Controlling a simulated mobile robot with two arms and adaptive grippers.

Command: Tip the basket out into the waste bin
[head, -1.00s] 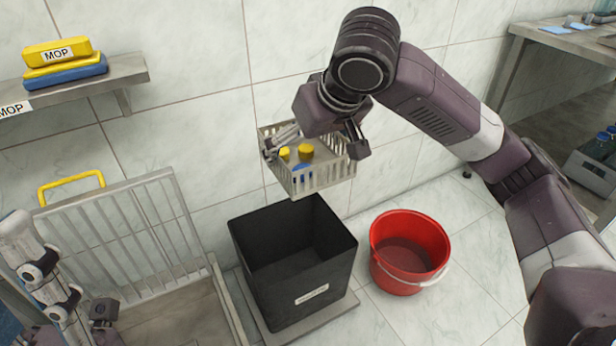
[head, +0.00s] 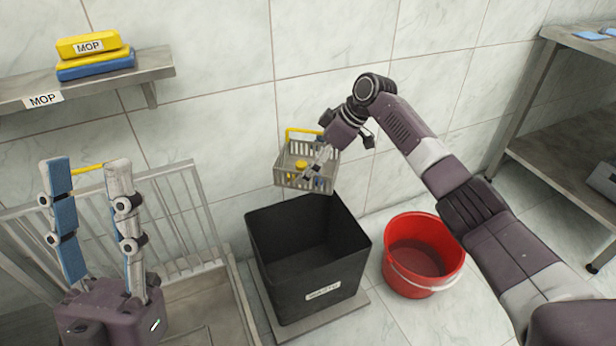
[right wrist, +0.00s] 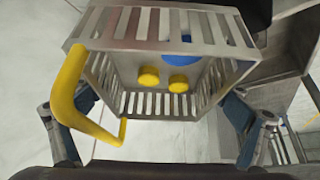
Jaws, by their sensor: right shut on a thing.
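The basket (head: 283,179) is grey and slatted with a yellow handle (head: 303,131). It hangs above the far rim of the black waste bin (head: 300,297), apart from it. It looks roughly upright. Yellow caps (head: 301,165) lie inside. The right wrist view shows two yellow caps (right wrist: 148,78) and a blue piece (right wrist: 182,55) in the basket (right wrist: 225,75). My right gripper (head: 336,152) is shut on the basket. My left gripper (head: 87,165) is open and empty at the lower left, its blue-padded fingers pointing up.
A red bucket (head: 422,256) stands right of the bin. A metal rack (head: 185,230) with a sink-like tray is at the left. A shelf (head: 150,72) holds yellow and blue mop boxes (head: 90,47). A steel table (head: 560,150) stands at the far right.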

